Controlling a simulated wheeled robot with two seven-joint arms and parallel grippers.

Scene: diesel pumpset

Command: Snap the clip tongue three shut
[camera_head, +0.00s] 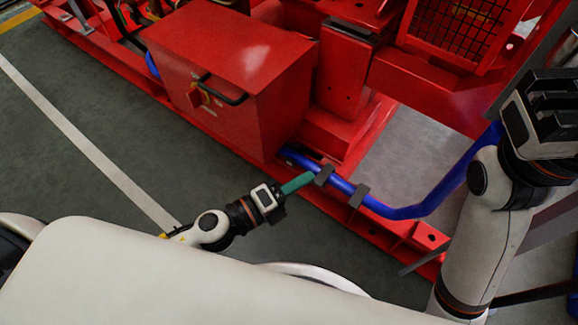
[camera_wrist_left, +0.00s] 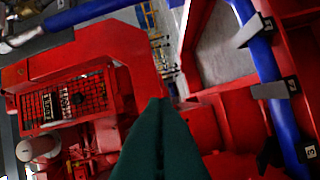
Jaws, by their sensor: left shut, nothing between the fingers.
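A blue hose (camera_head: 345,187) runs along the red frame with dark grey clips on it, one near my left gripper (camera_head: 311,177) and another clip (camera_head: 358,196) to its right. My left gripper's green fingers are together and empty, their tips close beside the nearer clip (camera_head: 325,175); contact cannot be told. In the left wrist view the fingers (camera_wrist_left: 160,103) point up, with the hose (camera_wrist_left: 262,62) and several grey clips (camera_wrist_left: 274,90) to their right.
A red box (camera_head: 230,75) with a rotary switch and dark handle stands behind my left gripper. The red base rail (camera_head: 330,212) runs beneath the hose. A red guard with mesh (camera_head: 463,28) is at the upper right. Green floor (camera_head: 60,150) is clear at the left.

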